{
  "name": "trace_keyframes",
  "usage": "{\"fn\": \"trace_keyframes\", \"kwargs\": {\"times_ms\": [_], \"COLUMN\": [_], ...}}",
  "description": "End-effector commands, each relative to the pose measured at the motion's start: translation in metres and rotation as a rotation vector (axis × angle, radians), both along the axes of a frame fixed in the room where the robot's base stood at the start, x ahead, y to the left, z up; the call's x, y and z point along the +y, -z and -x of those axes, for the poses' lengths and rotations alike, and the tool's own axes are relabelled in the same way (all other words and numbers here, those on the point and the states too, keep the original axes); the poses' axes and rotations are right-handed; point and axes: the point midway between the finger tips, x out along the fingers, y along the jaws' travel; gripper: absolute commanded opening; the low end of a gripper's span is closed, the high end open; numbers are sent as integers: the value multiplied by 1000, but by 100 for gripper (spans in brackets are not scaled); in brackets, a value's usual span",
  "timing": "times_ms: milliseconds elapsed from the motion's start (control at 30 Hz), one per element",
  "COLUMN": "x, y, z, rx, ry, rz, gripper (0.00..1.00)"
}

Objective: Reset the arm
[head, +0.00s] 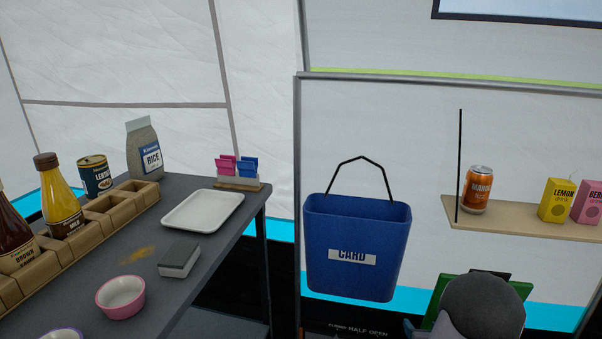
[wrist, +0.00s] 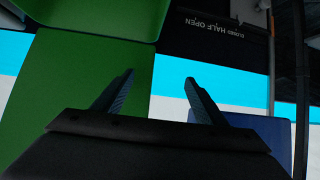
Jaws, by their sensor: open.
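My gripper (wrist: 158,85) shows in the wrist view with its two dark fingers spread apart and nothing between them. Below and left of the fingers lies a green surface (wrist: 62,85), and a blue surface (wrist: 268,128) shows behind the right finger. In the head view a grey rounded part of my arm stands at the lower right, in front of a green object (head: 440,300). My fingertips cannot be made out in the head view.
A blue bin marked CARD (head: 357,245) hangs at centre. A wooden shelf (head: 500,222) at right holds a can (head: 477,190) and drink cartons. The grey table (head: 215,265) at left bears a white tray (head: 203,211), a sponge (head: 179,259), a pink bowl (head: 121,297) and a bottle rack (head: 85,240).

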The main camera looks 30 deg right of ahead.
Motion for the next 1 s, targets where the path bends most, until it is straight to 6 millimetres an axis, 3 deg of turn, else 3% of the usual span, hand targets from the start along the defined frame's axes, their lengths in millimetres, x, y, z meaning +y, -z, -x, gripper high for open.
{"fn": "trace_keyframes", "kwargs": {"times_ms": [33, 200, 433, 600, 700, 800, 1000], "x": [16, 82, 207, 307, 354, 390, 445], "y": [-11, -25, -42, -54, -60, -65, -76], "z": [-18, -54, -73, -58, -40, -21, 18], "rx": [33, 167, 395, 587, 684, 764, 894], "ry": [-3, 16, -76, -242, -338, -423, -567], "rz": [-27, -145, -254, -286, -301, -313, -332], "gripper": [66, 66, 66, 66, 66, 66, 66]}}
